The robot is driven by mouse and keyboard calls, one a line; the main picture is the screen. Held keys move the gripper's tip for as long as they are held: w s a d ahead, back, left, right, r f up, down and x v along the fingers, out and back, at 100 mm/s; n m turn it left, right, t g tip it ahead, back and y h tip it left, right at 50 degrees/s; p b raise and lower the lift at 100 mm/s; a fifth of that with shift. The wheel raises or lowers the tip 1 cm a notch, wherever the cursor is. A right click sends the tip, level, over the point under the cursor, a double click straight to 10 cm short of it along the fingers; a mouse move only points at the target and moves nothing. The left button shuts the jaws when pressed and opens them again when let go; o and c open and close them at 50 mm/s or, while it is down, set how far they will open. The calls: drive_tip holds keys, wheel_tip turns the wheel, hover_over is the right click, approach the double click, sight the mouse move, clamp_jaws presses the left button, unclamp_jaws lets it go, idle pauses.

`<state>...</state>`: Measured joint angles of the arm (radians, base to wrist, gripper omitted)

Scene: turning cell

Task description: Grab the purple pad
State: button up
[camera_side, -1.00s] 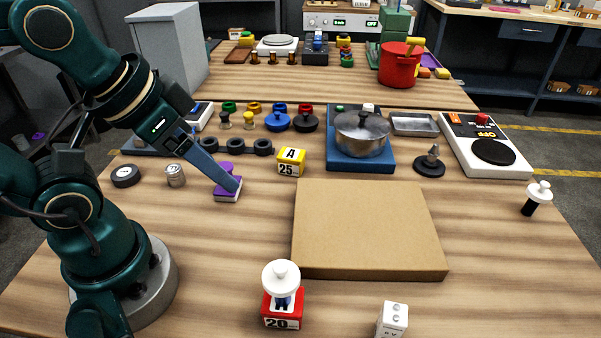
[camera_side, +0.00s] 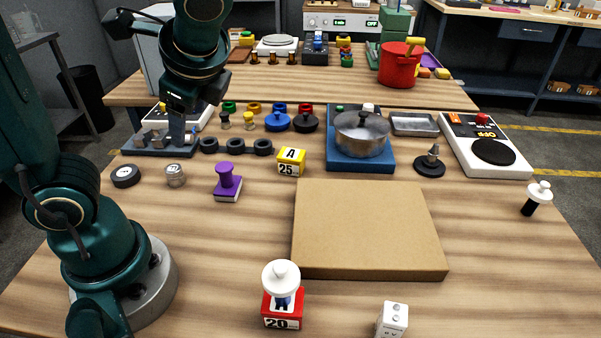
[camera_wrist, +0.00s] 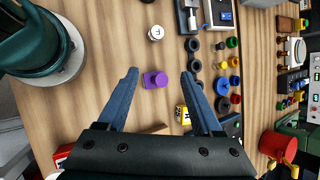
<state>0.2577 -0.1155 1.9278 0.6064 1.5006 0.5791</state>
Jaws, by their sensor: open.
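The purple pad (camera_side: 227,183) stands upright on the wooden table, with a purple knob handle on top and a pale layer at its bottom. In the wrist view the purple pad (camera_wrist: 155,80) lies below and between my two fingers, apart from both. My gripper (camera_wrist: 160,72) is open and empty. In the side view my gripper (camera_side: 178,135) is raised behind and to the left of the pad, above the grey fixture area, with its fingers pointing down.
A yellow block marked A 25 (camera_side: 290,162) stands right of the pad. A small metal cylinder (camera_side: 175,175) and a black ring (camera_side: 125,176) are to its left. Black rings (camera_side: 236,146) lie behind it. A brown board (camera_side: 368,228) lies to the front right.

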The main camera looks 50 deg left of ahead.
sight(228, 174)
drive_tip(key=w+a+r+m+y, duration=0.2)
drive_tip(key=w+m+y, duration=0.4)
drive_tip(key=m+y, duration=0.15)
drive_tip(key=shift+h, duration=0.55)
drive_tip(key=f, duration=1.7)
drive_tip(key=shift+s+a+f, duration=0.2)
drive_tip(key=shift+s+a, duration=0.1)
drive_tip(key=shift+x, duration=2.5)
clamp_jaws()
